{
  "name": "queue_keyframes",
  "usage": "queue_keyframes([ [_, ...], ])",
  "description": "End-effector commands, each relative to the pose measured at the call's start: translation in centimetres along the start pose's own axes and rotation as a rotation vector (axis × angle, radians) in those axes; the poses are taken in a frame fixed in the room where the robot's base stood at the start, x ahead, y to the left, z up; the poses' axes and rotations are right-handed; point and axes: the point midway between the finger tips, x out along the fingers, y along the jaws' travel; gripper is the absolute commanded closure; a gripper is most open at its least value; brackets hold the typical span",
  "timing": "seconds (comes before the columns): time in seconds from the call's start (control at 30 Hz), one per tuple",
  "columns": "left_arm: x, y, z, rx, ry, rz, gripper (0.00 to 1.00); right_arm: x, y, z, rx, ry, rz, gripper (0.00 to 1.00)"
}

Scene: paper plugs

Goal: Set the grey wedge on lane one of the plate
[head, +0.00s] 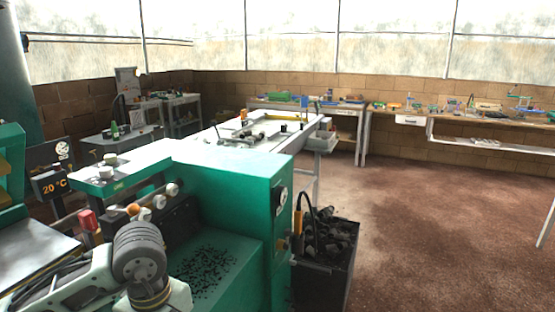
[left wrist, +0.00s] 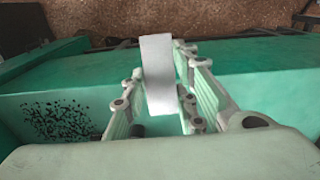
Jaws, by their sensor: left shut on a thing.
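The grey wedge (left wrist: 160,72) shows in the left wrist view as a pale grey, slightly tilted block. My left gripper (left wrist: 162,88) is shut on it, with one ribbed finger on each side, and the wedge's far end sticks out beyond the fingers. Green machine surfaces lie behind and below it. In the head view my left arm comes in at the bottom left, but I cannot make out its fingers or the wedge there. I cannot pick out a plate with lanes in either view. My right gripper is not in view.
A green machine (head: 235,190) stands close in front, with dark scraps (head: 205,268) on its lower ledge. A black bin (head: 325,270) of dark lumps stands to its right. A white table (head: 265,138) is behind. The brown floor (head: 430,220) at right is mostly clear.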

Motion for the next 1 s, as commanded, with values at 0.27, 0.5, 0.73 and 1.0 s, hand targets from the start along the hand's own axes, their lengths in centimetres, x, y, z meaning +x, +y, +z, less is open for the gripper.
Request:
queue_keyframes([
  [0.27,-0.2,-3.3,1.7,0.679,-0.007,-0.008,0.95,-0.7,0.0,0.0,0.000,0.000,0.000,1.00],
  [0.5,-0.2,-5.4,2.7,1.077,-0.020,-0.012,0.95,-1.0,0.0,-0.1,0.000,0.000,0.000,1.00],
  [0.73,-0.2,-6.0,2.9,1.191,-0.024,-0.013,0.95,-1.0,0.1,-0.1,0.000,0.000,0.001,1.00],
  [1.0,-0.2,-5.9,2.9,1.190,-0.024,-0.012,0.95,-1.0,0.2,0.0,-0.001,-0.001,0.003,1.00],
])
